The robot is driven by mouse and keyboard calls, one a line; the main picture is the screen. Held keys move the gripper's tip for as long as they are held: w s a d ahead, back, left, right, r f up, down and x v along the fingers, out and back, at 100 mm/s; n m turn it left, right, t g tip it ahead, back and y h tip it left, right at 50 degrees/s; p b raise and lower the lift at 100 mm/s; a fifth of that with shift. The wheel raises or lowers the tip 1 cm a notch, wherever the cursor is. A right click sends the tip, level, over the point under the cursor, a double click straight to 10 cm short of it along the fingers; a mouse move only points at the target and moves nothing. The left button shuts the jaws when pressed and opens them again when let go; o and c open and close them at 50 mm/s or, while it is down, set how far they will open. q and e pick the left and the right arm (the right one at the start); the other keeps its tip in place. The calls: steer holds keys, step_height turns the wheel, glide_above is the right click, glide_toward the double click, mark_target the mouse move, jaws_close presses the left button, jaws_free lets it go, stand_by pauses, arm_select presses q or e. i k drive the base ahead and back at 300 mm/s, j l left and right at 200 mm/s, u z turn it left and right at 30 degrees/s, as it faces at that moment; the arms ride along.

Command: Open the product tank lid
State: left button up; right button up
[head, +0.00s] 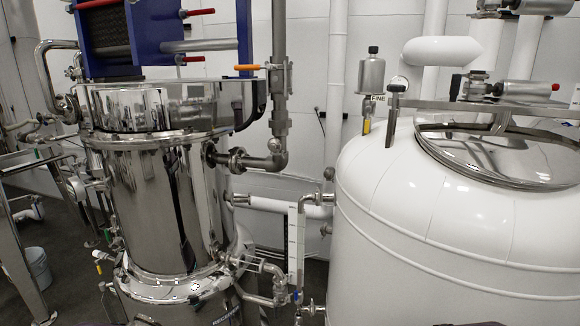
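A large white tank (400,220) fills the right side of the head view. A round, mirror-bright steel lid (500,155) lies on its top and looks closed. A polished steel tank (165,205) stands at the left, with a wide shiny top section (150,108) and a dark handle-like piece (256,98) at its right edge. No readable label shows which one is the product tank. Neither of my grippers can be made out in the head view.
A metal bar (480,107) crosses above the white tank's lid. A dark upright post (392,118) and a small steel canister (371,75) stand by it. Pipes and valves (278,110) fill the gap between tanks. A blue frame (170,45) rises behind the steel tank. A grey bucket (38,268) stands lower left.

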mark_target(506, 140)
steer(key=z, duration=1.35)
